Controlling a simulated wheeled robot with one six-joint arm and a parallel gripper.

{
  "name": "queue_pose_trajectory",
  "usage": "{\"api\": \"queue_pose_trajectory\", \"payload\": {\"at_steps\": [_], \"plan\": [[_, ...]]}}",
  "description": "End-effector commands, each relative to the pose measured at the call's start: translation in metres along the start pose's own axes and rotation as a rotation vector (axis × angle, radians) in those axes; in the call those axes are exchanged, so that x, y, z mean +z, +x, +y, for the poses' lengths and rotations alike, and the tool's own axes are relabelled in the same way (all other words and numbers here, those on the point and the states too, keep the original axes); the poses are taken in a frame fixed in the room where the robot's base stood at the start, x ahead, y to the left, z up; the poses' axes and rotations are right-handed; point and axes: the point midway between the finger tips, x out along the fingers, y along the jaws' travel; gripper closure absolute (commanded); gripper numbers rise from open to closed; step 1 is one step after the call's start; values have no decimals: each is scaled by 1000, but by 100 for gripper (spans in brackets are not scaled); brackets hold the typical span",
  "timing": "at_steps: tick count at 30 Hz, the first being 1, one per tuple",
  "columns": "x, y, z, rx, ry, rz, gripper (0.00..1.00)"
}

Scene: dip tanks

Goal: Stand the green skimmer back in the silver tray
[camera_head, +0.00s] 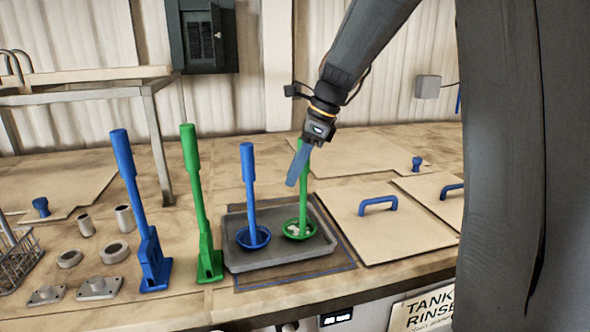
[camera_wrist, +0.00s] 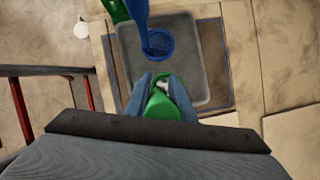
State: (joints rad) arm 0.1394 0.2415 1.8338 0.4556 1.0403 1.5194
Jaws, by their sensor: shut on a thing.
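The green skimmer (camera_head: 303,205) is upright, with its bowl (camera_head: 298,229) within the outline of the right half of the silver tray (camera_head: 285,258). Pale bits show in the bowl. I cannot tell whether the bowl touches the tray floor. My gripper (camera_head: 298,165) is shut on the upper handle of the green skimmer. In the wrist view my gripper's fingers (camera_wrist: 162,92) close around the green handle (camera_wrist: 163,105), and the tray (camera_wrist: 190,62) lies beyond. The bowl is mostly hidden there.
A blue skimmer (camera_head: 250,190) stands in the tray's left half. A tall green tool (camera_head: 200,205) and a tall blue tool (camera_head: 148,225) stand left of the tray. Lids with blue handles (camera_head: 378,205) lie to the right. Metal parts (camera_head: 98,288) lie at left.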

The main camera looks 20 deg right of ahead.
Motion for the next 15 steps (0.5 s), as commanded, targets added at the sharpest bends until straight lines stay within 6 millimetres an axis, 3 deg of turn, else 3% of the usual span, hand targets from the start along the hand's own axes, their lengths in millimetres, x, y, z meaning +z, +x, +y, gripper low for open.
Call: {"api": "queue_pose_trajectory", "payload": {"at_steps": [5, 6, 9, 15], "plan": [[0, 1, 0, -1, 0, 0, 100], [-1, 2, 0, 0, 0, 0, 76], [-1, 2, 0, 0, 0, 0, 59], [-1, 2, 0, 0, 0, 0, 59]]}}
